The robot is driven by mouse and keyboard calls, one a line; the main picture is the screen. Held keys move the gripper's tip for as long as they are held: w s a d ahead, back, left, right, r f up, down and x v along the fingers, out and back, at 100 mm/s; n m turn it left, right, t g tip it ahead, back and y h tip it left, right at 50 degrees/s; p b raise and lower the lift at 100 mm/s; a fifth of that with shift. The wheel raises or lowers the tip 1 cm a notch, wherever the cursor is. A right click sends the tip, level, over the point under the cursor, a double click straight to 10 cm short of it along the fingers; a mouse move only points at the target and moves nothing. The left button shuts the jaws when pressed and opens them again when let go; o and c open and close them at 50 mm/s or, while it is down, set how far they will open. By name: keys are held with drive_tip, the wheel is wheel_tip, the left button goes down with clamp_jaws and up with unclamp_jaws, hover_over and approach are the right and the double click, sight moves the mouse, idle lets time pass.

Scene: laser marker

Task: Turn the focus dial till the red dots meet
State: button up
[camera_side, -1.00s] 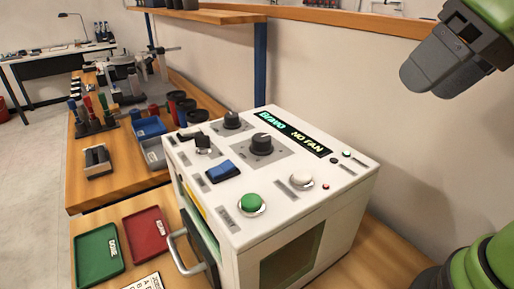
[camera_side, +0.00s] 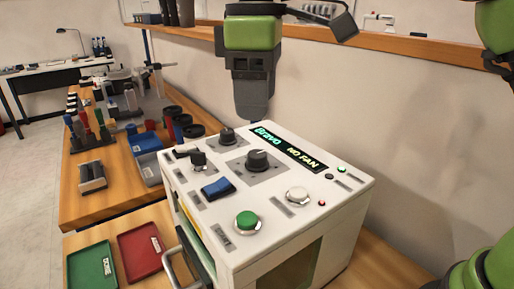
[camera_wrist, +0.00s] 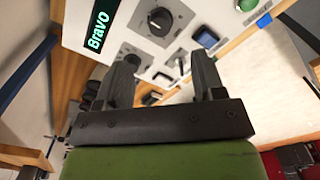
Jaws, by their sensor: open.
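The white laser marker (camera_side: 335,190) stands on the wooden bench. Its top has a large black knob (camera_side: 258,160) on a grey plate, which also shows in the wrist view (camera_wrist: 160,19), and a smaller black knob (camera_side: 227,136) farther back. I cannot read which is the focus dial. No pair of red dots is visible. My gripper (camera_side: 252,112) points down above the back edge of the marker, apart from the large knob. In the wrist view its fingers (camera_wrist: 163,76) are spread and empty, with the smaller knob partly behind the left finger.
The panel also holds a key-like switch (camera_side: 198,159), blue rocker (camera_side: 218,188), green button (camera_side: 247,222), white button (camera_side: 297,195) and a display (camera_side: 290,148) reading Bravo, NO FAN. A shelf (camera_side: 400,52) runs along the wall behind. Green (camera_side: 92,268) and red trays lie front left.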

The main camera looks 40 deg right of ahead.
sight(257, 153)
wheel_tip(257, 153, down, 9)
drive_tip(key=shift+r, duration=0.15)
idle(0.4)
drive_tip(key=c, duration=0.9)
